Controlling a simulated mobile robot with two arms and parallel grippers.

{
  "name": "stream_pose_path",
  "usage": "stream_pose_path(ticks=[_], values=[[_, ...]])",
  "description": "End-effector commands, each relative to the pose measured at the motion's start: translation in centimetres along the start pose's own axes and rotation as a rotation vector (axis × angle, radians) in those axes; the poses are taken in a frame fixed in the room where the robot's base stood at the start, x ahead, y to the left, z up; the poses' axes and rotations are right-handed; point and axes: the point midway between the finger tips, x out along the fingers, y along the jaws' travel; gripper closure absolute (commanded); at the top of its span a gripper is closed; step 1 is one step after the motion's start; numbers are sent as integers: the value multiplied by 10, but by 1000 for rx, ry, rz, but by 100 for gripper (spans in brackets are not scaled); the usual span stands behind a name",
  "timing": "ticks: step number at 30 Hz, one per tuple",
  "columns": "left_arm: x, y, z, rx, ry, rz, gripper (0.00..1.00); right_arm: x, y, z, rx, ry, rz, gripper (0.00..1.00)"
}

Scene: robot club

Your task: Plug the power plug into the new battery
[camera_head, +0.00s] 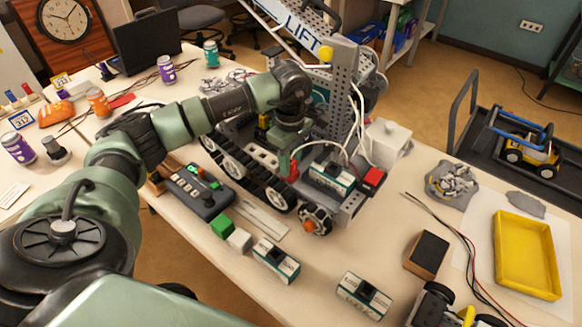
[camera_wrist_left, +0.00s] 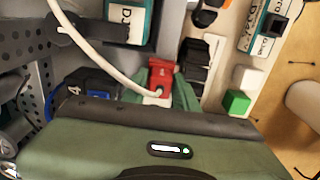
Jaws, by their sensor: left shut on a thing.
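My left gripper (camera_head: 290,165) is shut on a red power plug (camera_head: 293,168) beside the tracked robot (camera_head: 235,150). In the left wrist view the plug (camera_wrist_left: 160,75) sits between the green fingers, with a white cable running from it. A white and green battery (camera_head: 332,178) is mounted on the tracked robot, just right of the plug; it also shows in the left wrist view (camera_wrist_left: 127,22). The plug is apart from it. Two similar batteries (camera_head: 276,260) (camera_head: 364,295) lie on the table. I cannot tell which is the new one. My right gripper is not in view.
A grey controller (camera_head: 205,200), a green cube (camera_head: 222,226) and a white cube (camera_head: 239,240) lie near the table's front edge. A red block (camera_head: 373,179) sits right of the mounted battery. White cables loop above it. A yellow tray (camera_head: 527,285) is at right.

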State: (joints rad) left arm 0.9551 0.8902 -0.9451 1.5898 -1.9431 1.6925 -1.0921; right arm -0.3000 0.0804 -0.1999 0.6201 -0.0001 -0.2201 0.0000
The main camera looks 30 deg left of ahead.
Motion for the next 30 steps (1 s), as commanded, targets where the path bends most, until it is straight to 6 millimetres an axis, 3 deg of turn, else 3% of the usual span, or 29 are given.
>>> stream_pose_path(ticks=[30], values=[[-40,0,0,0,0,1,100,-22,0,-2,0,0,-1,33]])
